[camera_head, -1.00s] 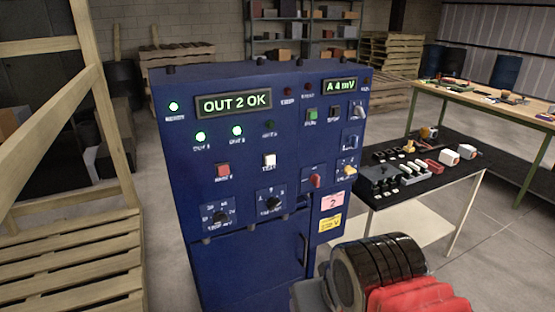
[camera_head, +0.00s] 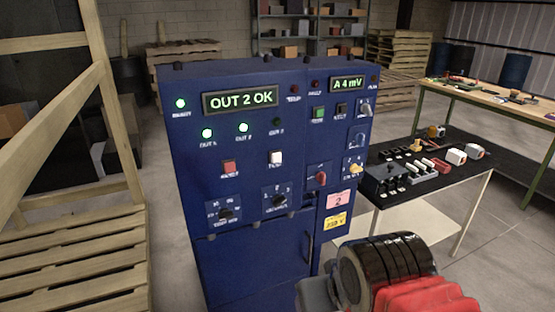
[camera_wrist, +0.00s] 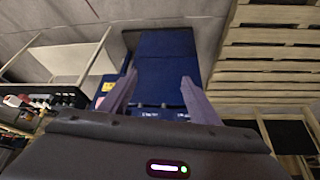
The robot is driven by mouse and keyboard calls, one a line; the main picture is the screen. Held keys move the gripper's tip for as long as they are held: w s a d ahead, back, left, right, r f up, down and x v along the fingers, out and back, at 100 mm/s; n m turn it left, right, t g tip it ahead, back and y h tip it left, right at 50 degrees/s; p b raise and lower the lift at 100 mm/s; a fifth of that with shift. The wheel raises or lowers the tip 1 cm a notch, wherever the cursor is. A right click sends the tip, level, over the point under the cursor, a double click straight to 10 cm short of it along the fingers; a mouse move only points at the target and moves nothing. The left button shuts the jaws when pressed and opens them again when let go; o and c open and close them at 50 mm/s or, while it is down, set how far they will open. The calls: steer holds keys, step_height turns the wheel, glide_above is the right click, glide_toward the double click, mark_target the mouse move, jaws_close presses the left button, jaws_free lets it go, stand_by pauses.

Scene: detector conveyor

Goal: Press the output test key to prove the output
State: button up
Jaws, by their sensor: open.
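The blue cabinet (camera_head: 245,262) stands upright ahead of me. Its large display (camera_head: 240,99) reads "OUT 2 OK", and a small display (camera_head: 346,84) reads "A 4 mV". The ready lamp (camera_head: 180,103), first output lamp (camera_head: 207,133) and second output lamp (camera_head: 243,127) glow green; the third output lamp (camera_head: 277,122) is dark. A white key (camera_head: 275,157), its label too small to read surely, sits right of a red key (camera_head: 229,167). My gripper (camera_wrist: 158,82) is open and empty in the wrist view, pointing towards the cabinet; the fingertips appear apart from it.
Two rotary selectors, a left one (camera_head: 226,214) and a right one (camera_head: 278,201), sit below the keys. A black-topped table (camera_head: 455,184) with small parts stands close at the right. Wooden pallets (camera_head: 75,265) and a timber frame stand at the left.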

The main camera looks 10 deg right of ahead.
jaws_close()
stand_by(0.7)
stand_by(1.0)
